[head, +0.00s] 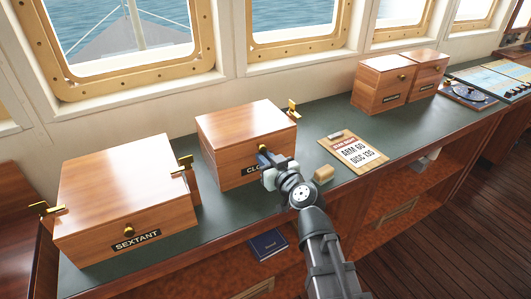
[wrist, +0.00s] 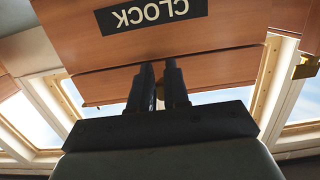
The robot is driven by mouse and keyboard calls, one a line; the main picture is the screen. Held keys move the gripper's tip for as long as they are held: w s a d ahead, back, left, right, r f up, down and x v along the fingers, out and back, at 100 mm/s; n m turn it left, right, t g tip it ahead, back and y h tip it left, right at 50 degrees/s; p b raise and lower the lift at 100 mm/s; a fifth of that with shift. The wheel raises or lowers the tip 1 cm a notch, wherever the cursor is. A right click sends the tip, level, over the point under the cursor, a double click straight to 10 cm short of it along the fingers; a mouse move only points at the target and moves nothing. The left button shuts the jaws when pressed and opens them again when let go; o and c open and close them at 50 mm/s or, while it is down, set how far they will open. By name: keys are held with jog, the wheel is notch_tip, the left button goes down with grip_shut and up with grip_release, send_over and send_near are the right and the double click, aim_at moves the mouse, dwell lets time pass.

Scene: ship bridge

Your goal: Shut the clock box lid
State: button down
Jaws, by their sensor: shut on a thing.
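The clock box (head: 217,165) is a reddish wooden box in the middle of the counter. Its lid (head: 245,122) lies down over the body. In the wrist view, upside down, the CLOCK label (wrist: 150,14) is on the front, and a thin dark seam runs between body and lid front (wrist: 225,68). I cannot tell whether the lid is fully seated. My gripper (head: 264,157) is at the lid's front, shut on the brass knob, and partly covers the label in the head view. The fingers (wrist: 160,78) hide most of the knob in the wrist view.
The closed sextant box (head: 125,195) stands to the left. Two smaller boxes (head: 380,88) stand farther right. A blue book (head: 268,243) is below the counter edge.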

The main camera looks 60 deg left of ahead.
jog(key=c, duration=0.9)
grip_release()
jog(key=shift+r, duration=0.1)
jog(key=shift+d, duration=0.1)
jog(key=d+r, duration=0.1)
jog(key=d, duration=0.6)
jog(key=shift+d, duration=0.15)
